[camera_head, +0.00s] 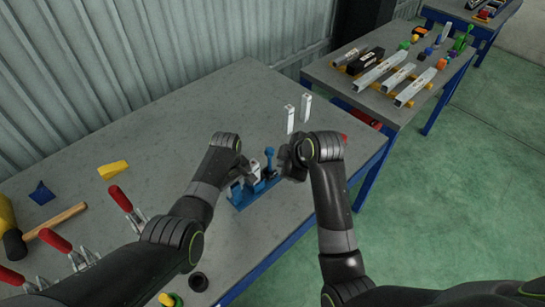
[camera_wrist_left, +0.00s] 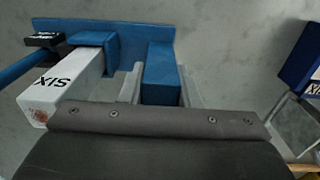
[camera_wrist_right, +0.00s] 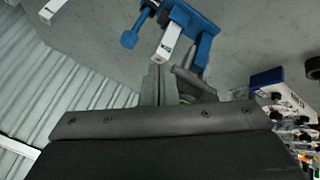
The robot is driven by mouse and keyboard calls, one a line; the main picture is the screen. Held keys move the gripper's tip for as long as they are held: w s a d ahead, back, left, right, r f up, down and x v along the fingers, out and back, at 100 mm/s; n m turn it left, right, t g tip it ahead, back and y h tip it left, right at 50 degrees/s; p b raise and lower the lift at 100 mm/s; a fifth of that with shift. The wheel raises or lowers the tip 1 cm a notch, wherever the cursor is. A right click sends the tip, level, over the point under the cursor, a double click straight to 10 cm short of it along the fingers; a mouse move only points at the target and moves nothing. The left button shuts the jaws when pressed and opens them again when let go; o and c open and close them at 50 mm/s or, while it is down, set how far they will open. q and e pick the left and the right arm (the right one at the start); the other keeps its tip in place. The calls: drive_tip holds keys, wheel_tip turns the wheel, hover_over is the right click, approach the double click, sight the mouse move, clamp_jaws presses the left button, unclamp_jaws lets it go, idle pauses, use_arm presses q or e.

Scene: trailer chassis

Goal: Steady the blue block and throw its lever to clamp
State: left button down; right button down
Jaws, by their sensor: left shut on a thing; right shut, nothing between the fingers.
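The blue block (camera_head: 262,194) stands on the grey table between my two grippers, with its blue lever (camera_head: 269,157) upright in the head view. In the left wrist view, a white bar marked SIX (camera_wrist_left: 58,85) sits in the block's holder, and the lever (camera_wrist_left: 20,68) extends at the left. My left gripper (camera_wrist_left: 162,88) is shut on a blue upright part of the block (camera_wrist_left: 163,70). My right gripper (camera_wrist_right: 158,85) is shut and empty, close to the block. In the right wrist view, the lever's round knob (camera_wrist_right: 128,40) is up and left of its fingertips, apart from them.
Two white bars (camera_head: 290,119) stand upright behind the block. Red-handled clamps (camera_head: 120,198), a mallet (camera_head: 55,222), a yellow piece (camera_head: 112,170) and a blue piece (camera_head: 42,193) lie to the left. A black ring (camera_head: 198,282) is near the front edge. Another table (camera_head: 350,95) holds several parts.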

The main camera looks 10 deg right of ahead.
drive_tip(key=shift+s+d+r+n, duration=0.1)
drive_tip(key=shift+s+d+n, duration=0.05)
drive_tip(key=shift+s+n, duration=0.15)
approach(270, 161)
drive_tip(key=shift+w+a+f, duration=0.4)
drive_tip(key=shift+a+f, duration=0.1)
drive_tip(key=shift+a, duration=0.15)
drive_tip(key=shift+w+a+f, duration=0.4)
drive_tip(key=shift+a+f, duration=0.1)
drive_tip(key=shift+a, duration=0.1)
